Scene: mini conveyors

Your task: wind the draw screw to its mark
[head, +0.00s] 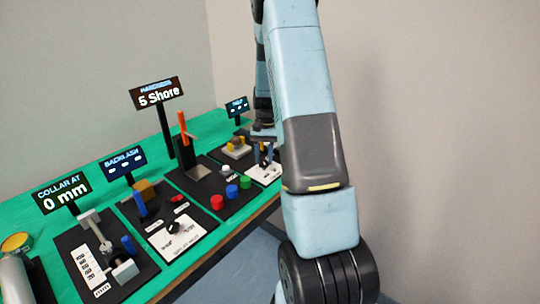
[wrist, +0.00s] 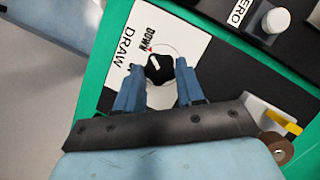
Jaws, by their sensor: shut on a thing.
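The draw screw's black knob (wrist: 159,72) sits on a white plate (wrist: 133,40) marked "DRAW" and "DOWN" in the wrist view. A white line runs across the knob's top. A small red mark shows on the plate near the word "DOWN". My gripper (wrist: 159,67) has one blue finger on each side of the knob and is shut on it. In the head view my gripper (head: 263,152) is at the far right station, over the white plate (head: 265,174). My arm hides part of that station, and the knob cannot be made out there.
A small display (head: 237,107) stands behind this station, its text too small to read. Left of it are red, blue and green buttons (head: 231,191) and a "5 Shore" sign (head: 157,94). Further left are a "BACKLASH" sign (head: 122,161) and a "COLLAR AT 0 mm" sign (head: 61,193).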

